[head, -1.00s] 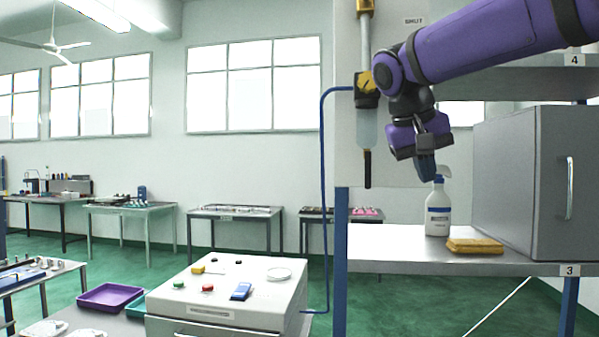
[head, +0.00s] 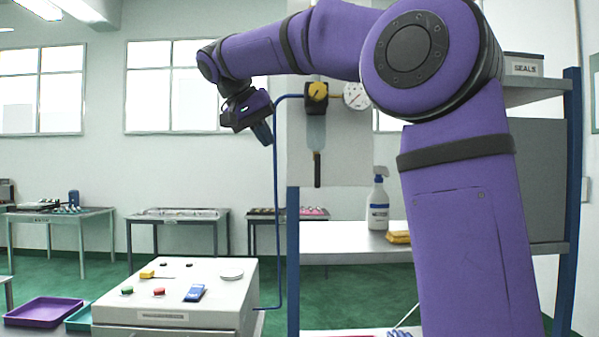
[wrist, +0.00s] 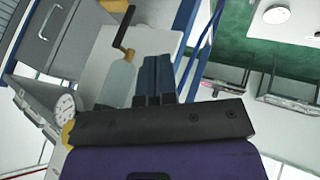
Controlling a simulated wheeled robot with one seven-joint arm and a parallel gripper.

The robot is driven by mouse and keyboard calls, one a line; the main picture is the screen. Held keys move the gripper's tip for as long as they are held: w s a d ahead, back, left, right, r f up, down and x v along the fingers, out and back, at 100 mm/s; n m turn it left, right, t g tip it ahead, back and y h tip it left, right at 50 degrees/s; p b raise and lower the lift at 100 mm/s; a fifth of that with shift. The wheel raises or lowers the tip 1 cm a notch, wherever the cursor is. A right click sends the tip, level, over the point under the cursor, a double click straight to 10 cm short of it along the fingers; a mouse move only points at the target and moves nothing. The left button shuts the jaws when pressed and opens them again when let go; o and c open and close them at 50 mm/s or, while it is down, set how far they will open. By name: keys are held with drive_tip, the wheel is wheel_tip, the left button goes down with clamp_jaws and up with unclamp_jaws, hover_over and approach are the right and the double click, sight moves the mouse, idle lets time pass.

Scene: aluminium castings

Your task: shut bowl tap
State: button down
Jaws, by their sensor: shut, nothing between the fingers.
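The clear bowl (head: 316,131) hangs below a yellow knob (head: 317,92) on a pale panel. The bowl tap (head: 317,169), with a dark hanging lever and a small brass-coloured part, is under the bowl. In the wrist view the bowl (wrist: 117,82) lies left of my fingers, and the tap's dark lever (wrist: 124,28) shows beyond it with an orange-brown joint. My gripper (head: 264,133) is left of the bowl in the head view, fingers pointing down and apart from the tap. In the wrist view my gripper's fingers (wrist: 155,62) are together and empty.
A blue hose (head: 276,190) runs down beside the panel, close to my gripper. A round gauge (head: 356,95) is right of the knob. A spray bottle (head: 378,205) and yellow cloth (head: 398,237) are on the shelf. A control box (head: 175,290) stands below.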

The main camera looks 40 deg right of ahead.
sight(317, 171)
drive_tip(key=shift+d+f, duration=0.1)
drive_tip(key=shift+s+d+f, duration=0.3)
drive_tip(key=shift+d+f, duration=1)
drive_tip(key=shift+d, duration=0.25)
drive_tip(key=shift+s+d+f, duration=0.3)
drive_tip(key=shift+d+f, duration=1)
drive_tip(key=shift+d, duration=0.25)
drive_tip(key=shift+s+d+f, duration=0.3)
drive_tip(key=shift+d+f, duration=1)
drive_tip(key=shift+d, duration=0.25)
